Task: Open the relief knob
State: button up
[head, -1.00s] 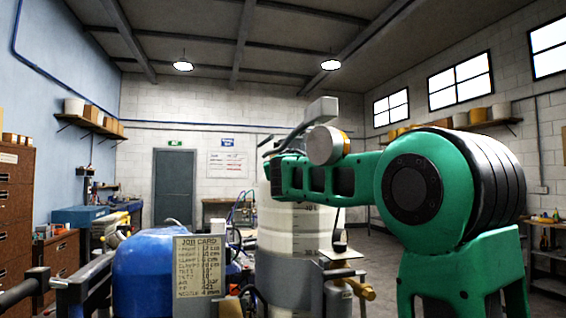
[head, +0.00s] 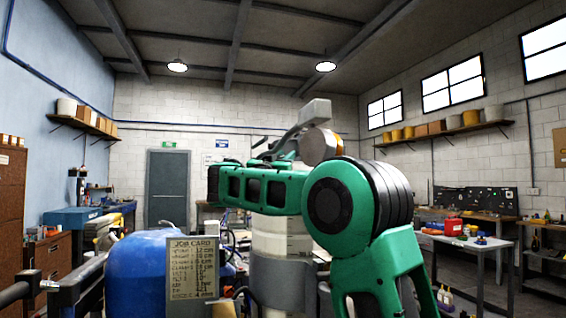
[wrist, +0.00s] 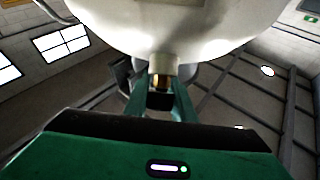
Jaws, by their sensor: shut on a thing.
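I take this fitting to be the relief knob. The fingers are shut on it; its turned position cannot be told. My gripper and the knob cannot be made out there.
A job card (head: 193,267) stands in front, beside a blue tank (head: 150,268). A black handlebar (head: 80,283) is at lower left. A workbench (head: 465,242) with red containers stands at right. Some open floor shows around it.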

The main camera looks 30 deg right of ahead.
jog(key=shift+r, duration=0.1)
jog(key=o, duration=1)
jog(key=shift+w, duration=0.1)
jog(key=shift+d, duration=0.1)
